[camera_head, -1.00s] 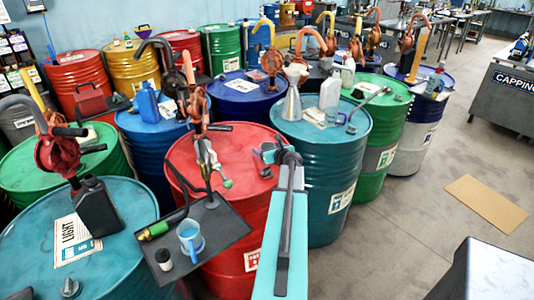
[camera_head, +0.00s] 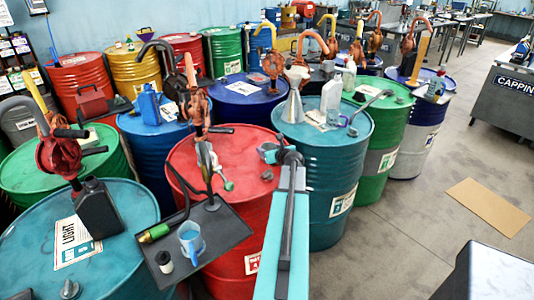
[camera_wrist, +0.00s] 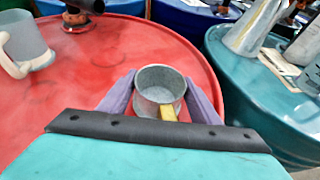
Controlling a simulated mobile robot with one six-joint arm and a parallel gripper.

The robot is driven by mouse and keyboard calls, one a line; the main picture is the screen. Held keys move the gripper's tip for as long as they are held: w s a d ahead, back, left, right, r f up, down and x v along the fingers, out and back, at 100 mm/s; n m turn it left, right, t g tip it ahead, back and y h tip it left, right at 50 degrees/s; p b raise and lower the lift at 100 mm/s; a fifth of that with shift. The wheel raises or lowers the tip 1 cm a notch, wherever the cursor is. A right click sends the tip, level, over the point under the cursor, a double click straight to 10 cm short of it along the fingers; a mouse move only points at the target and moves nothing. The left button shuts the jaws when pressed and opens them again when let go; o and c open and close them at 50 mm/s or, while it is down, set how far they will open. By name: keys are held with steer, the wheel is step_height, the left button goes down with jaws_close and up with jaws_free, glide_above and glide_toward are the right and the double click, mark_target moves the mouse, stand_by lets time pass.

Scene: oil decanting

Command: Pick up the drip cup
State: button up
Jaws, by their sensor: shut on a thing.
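The drip cup (camera_wrist: 158,82), a small round grey metal cup with a yellow handle, shows in the wrist view. My gripper (camera_wrist: 160,92) has its two purple fingers shut on either side of it. The cup is upright, its open mouth visible and looking empty. The red drum top (camera_wrist: 110,50) lies behind and below it. I cannot tell how far the cup is above the drum. In the head view my gripper (camera_head: 272,152) is over the right part of the red drum (camera_head: 232,150); the cup is not clearly made out there.
A black tray (camera_head: 225,228) at the red drum's front holds a light blue mug (camera_head: 190,239) and a small dark jar (camera_head: 164,262). A hand pump (camera_head: 190,105) stands on the red drum. A teal drum (camera_head: 330,180) with a funnel (camera_head: 292,103) stands close on the right.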

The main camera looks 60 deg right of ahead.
steer(key=shift+r, duration=0.45)
steer(key=shift+s+a+r+b, duration=0.1)
steer(key=shift+s+r+b, duration=0.1)
steer(key=shift+r, duration=0.2)
steer(key=shift+s+a+r+b, duration=0.1)
steer(key=shift+r+b, duration=0.1)
steer(key=shift+r, duration=0.15)
steer(key=s+a+b, duration=0.1)
steer(key=s+a, duration=0.1)
steer(key=s, duration=0.1)
steer(key=s+a+b, duration=0.1)
steer(key=s+a, duration=0.1)
steer(key=s, duration=0.2)
steer(key=s+a+r+b, duration=0.1)
steer(key=s+a, duration=0.1)
steer(key=s, duration=0.2)
steer(key=shift+s+a+r, duration=0.1)
steer(key=shift+s, duration=0.1)
steer(key=shift+r+p, duration=0.2)
steer(key=shift+p, duration=0.7)
steer(key=p, duration=0.5)
steer(key=shift+s+a+r, duration=0.1)
steer(key=shift+s+a, duration=0.1)
steer(key=shift+s, duration=0.2)
steer(key=s+p, duration=0.1)
steer(key=p, duration=0.3)
steer(key=shift+s+a+p, duration=0.1)
steer(key=shift+a+p, duration=0.2)
steer(key=shift+a, duration=0.05)
steer(key=shift+f, duration=0.2)
